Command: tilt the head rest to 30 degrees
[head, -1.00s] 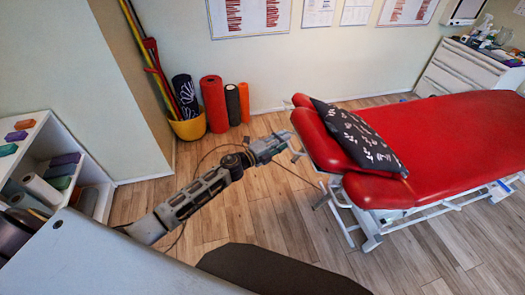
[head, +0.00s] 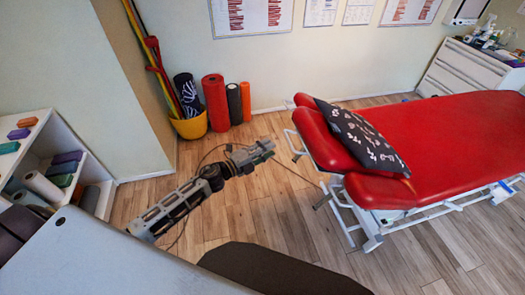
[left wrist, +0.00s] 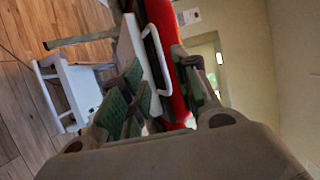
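The red head rest (head: 318,138) is the end section of the treatment table, at the middle right of the head view. It looks close to level; its exact angle cannot be told. A white bar handle (head: 293,145) sticks out at its end and also shows in the left wrist view (left wrist: 153,58). A dark patterned pillow (head: 362,138) lies across the head rest and the main pad. My left gripper (head: 268,149) is just left of the handle, apart from it. In the left wrist view its green-padded fingers (left wrist: 162,85) are spread, with nothing held. My right gripper is not in view.
The red table (head: 450,130) extends right on a white frame (head: 372,240). Foam rollers (head: 215,102) and a yellow bucket (head: 190,125) stand by the back wall. A white shelf (head: 92,165) is at left. Wooden floor (head: 265,210) is clear around my arm.

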